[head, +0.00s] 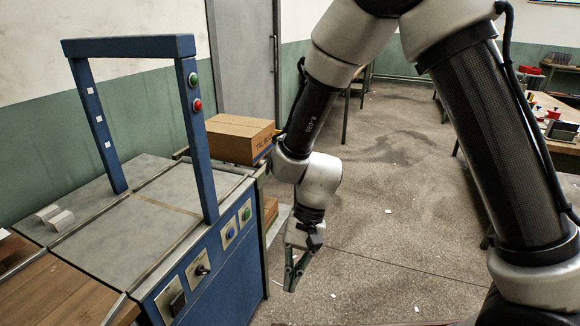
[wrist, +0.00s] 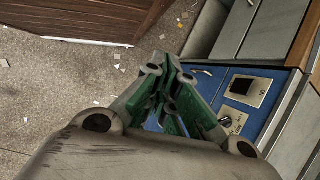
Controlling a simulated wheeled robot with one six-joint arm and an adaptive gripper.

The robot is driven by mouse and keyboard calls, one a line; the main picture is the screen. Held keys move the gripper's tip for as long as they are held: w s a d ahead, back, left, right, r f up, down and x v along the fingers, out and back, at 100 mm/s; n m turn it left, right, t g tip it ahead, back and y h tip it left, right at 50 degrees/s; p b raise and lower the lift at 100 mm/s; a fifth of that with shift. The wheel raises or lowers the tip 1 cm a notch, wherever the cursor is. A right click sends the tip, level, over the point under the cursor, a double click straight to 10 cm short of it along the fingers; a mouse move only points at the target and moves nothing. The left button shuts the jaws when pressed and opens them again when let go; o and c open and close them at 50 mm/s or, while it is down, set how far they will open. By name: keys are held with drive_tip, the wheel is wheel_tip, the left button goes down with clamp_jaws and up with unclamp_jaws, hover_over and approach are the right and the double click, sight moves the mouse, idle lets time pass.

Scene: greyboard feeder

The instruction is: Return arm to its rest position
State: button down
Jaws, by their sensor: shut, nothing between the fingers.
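My gripper (head: 292,275) hangs at the end of my arm in the head view, pointing down over the floor. It is just right of the blue machine's front panel and apart from it. In the wrist view my gripper (wrist: 172,72) shows its green-sided fingers brought together, with nothing held between them. My arm is bent, with its forearm slanting down to the wrist at the picture's middle.
The blue strapping machine (head: 150,226) with an upright blue arch (head: 130,46) stands at left. A cardboard box (head: 238,138) sits behind it. A wooden surface (head: 60,290) is at lower left. A bench (head: 560,140) stands at right. The floor (head: 400,230) between is open, with small scraps.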

drive_tip(key=w+d+r+n+t+h, duration=0.15)
drive_tip(key=d+r+n, duration=0.35)
drive_tip(key=d+r, duration=1.15)
drive_tip(key=s+d+r+m+t, duration=0.1)
drive_tip(key=s+d+r+t, duration=0.1)
drive_tip(key=d+r, duration=0.3)
drive_tip(key=s+d+r+m+t+h, duration=0.1)
drive_tip(key=d+r+t, duration=0.4)
drive_tip(key=d, duration=0.9)
drive_tip(key=shift+s+d+r+m, duration=0.2)
drive_tip(key=shift+s+r+m, duration=0.45)
drive_tip(key=shift+s, duration=0.45)
